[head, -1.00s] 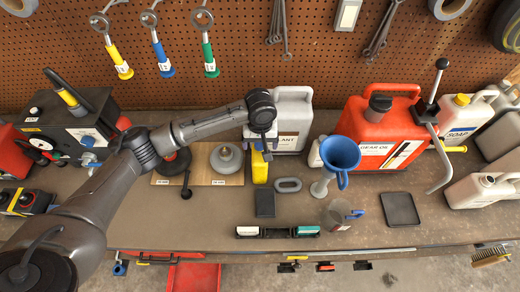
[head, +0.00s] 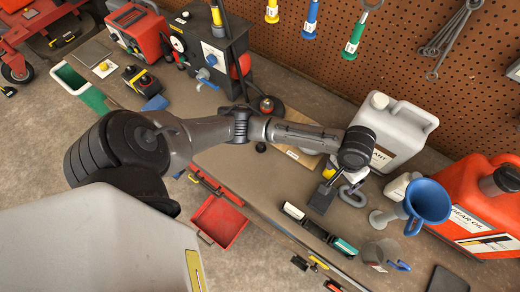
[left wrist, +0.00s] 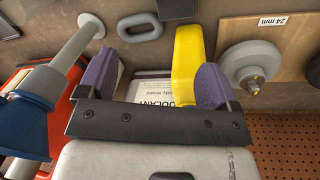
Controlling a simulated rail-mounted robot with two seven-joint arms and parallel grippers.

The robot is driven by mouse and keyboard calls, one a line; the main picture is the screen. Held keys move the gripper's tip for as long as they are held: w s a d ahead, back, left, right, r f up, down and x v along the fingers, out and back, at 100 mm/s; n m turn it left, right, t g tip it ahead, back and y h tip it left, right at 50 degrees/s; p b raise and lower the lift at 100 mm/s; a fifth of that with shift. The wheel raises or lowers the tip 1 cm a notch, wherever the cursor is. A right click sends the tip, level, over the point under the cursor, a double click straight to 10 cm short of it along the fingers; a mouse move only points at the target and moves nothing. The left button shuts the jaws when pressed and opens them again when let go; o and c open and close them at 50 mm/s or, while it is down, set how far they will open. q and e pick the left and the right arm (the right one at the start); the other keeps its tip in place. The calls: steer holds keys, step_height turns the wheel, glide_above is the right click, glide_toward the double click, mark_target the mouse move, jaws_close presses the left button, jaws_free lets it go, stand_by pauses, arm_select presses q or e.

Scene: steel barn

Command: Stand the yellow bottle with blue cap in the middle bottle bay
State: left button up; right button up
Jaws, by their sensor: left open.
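The yellow bottle (head: 328,172) shows only as a small patch below my left wrist, beside the grey coolant jug. In the left wrist view the yellow bottle (left wrist: 187,55) lies beyond the fingers, nearer the right-hand finger. I cannot pick out the middle bottle bay. My right gripper is not in view.
The coolant jug (head: 402,130) stands close behind the gripper. A blue funnel (head: 428,201), a grey oval link (head: 353,195) and a dark pad (head: 322,198) are near. A clear jug (head: 380,255) is by the front edge. A red tray (head: 218,221) sits below.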

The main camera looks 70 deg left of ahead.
arm_select(q)
steer(key=s+d+f+m, duration=0.1)
steer(key=s+f, duration=0.1)
steer(key=s, duration=0.2)
steer(key=s+d+f+m+t+h, duration=0.1)
steer(key=s+f, duration=0.1)
steer(key=s, duration=0.2)
steer(key=s+d+f+m, duration=0.1)
steer(key=s+d, duration=0.1)
steer(key=s, duration=0.2)
steer(key=shift+s+f+t+h, duration=0.2)
steer(key=shift+f+t+h, duration=0.1)
steer(key=shift+f, duration=0.1)
steer(key=shift+m+t, duration=0.4)
steer(key=shift+m, duration=0.1)
steer(key=s, duration=0.1)
steer(key=s+a, duration=0.1)
steer(key=s, duration=0.3)
steer(key=shift+s+a+f, duration=0.25)
steer(key=shift+a+f, duration=0.05)
steer(key=shift+f, duration=0.1)
steer(key=shift+o, duration=0.2)
steer(key=s+a+y, duration=0.2)
steer(key=s+a, duration=0.2)
steer(key=s, duration=0.2)
steer(key=shift+s, duration=0.3)
steer(key=shift+o, duration=0.2)
steer(key=shift+s+a+r+m+y, duration=0.2)
steer(key=shift+s+a+m+y, duration=0.1)
steer(key=shift+s+a, duration=0.1)
